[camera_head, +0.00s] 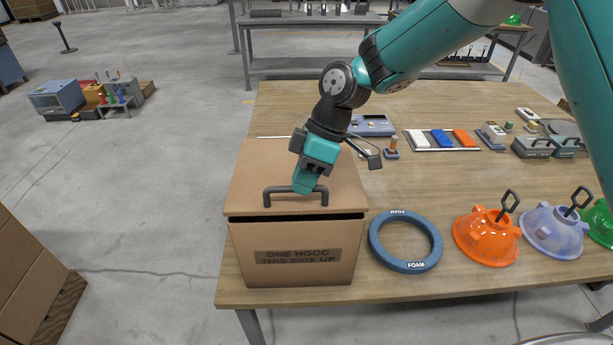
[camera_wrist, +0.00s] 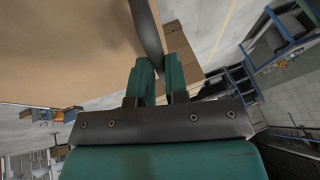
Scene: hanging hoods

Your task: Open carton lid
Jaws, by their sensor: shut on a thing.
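A brown carton (camera_head: 290,255) marked "ONE HOOD THIS SIDE UP" stands at the table's front left corner. Its flat lid (camera_head: 262,167) has a dark bar handle (camera_head: 281,191) near the front edge. A dark gap shows between the lid's front edge and the carton wall. My gripper (camera_head: 304,188) reaches down to the lid from behind and is shut on the handle. In the wrist view the two green fingers (camera_wrist: 160,75) close around the dark handle bar (camera_wrist: 147,30), with the tan lid (camera_wrist: 65,50) at the left. The carton's inside is hidden.
A blue foam ring (camera_head: 405,265) lies just right of the carton. Orange (camera_head: 486,240) and lavender (camera_head: 551,232) hoods with hooks stand farther right. A tray of coloured blocks (camera_head: 442,140) and small devices sit behind. Bare table (camera_head: 430,185) lies between them.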

